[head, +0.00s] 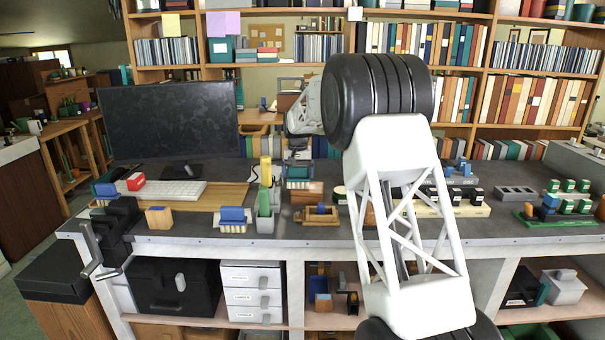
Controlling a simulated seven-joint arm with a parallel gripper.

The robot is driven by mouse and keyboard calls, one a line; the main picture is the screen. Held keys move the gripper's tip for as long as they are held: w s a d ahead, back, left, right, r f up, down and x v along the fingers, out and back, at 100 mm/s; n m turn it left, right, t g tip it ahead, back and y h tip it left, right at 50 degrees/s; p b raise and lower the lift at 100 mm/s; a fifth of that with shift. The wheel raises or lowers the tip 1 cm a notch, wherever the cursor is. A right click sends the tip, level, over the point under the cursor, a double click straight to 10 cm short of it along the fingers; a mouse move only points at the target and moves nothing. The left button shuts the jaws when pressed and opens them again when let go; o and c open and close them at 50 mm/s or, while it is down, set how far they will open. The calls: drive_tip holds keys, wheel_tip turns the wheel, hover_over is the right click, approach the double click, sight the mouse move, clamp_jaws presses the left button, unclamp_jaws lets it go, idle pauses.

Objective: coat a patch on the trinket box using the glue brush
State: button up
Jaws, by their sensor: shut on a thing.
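My gripper (298,154) shows small at the back middle of the bench, pointing down from my white wrist. It is shut on a slim thing, probably the glue brush, which is too small and dark to make out clearly. A teal block (299,172) shows just below the fingers; I cannot tell if they touch. I cannot tell for sure which thing is the trinket box. A brown wooden box (307,193) stands just in front of the teal block, and a tan wooden piece with a dark top (318,215) is nearer the front edge.
A black vise (118,222) is clamped at the bench's left front corner. A grey holder (265,224) with green and yellow upright things stands left of the boxes. A blue-topped piece (232,214), keyboard (168,191) and monitor (170,122) are further left. My arm hides the bench right of centre.

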drive_tip(key=shift+s+d, duration=0.15)
drive_tip(key=shift+d, duration=1.6)
drive_tip(key=shift+s+d, duration=0.15)
drive_tip(key=shift+d, duration=1.55)
wheel_tip(320, 180, up, 8)
